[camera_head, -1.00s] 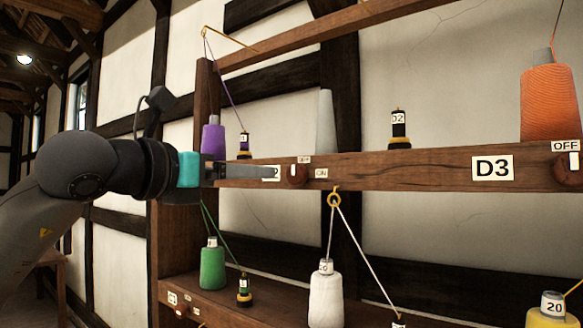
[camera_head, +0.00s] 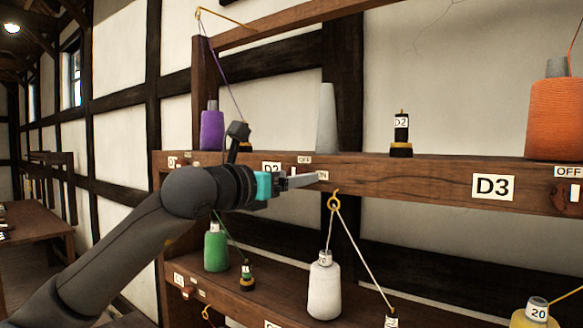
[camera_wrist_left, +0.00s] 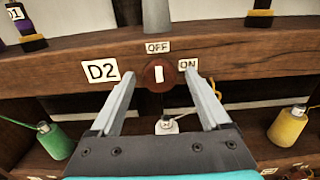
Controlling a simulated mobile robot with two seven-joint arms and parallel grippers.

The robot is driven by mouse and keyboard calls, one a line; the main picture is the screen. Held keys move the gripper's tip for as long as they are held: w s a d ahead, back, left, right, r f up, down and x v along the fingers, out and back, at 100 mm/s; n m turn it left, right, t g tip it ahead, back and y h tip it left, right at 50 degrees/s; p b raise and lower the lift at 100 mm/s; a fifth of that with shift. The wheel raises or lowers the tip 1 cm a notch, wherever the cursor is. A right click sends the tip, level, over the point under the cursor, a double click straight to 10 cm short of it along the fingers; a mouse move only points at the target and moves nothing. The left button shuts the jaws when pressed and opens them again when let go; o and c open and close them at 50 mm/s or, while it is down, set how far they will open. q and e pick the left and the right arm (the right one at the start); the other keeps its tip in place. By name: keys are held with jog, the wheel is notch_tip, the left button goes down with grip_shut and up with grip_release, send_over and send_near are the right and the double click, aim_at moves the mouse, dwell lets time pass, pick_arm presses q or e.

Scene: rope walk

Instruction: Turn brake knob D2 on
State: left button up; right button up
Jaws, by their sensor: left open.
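Brake knob D2 (camera_wrist_left: 159,76) is a round brown knob with a white line on the wooden rail. In the left wrist view its line stands upright, toward the OFF label (camera_wrist_left: 157,47) above it. The ON label (camera_wrist_left: 188,64) is at its right and the D2 label (camera_wrist_left: 101,71) at its left. My left gripper (camera_wrist_left: 160,78) is open, its two grey fingers on either side of the knob in that view; I cannot tell whether they touch it. In the head view my left gripper (camera_head: 306,181) is at the rail and mostly hides the knob.
A grey cone (camera_head: 326,118) and a black D2 bobbin (camera_head: 401,134) stand on the rail. A purple spool (camera_head: 212,129) is at left and an orange spool (camera_head: 555,116) at right. Below are a white spool (camera_head: 324,288) and a green spool (camera_head: 216,250). Threads hang below the rail.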

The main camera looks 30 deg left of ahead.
pick_arm(q)
jog(key=shift+w, duration=0.2)
grip_shut()
dwell(0.6)
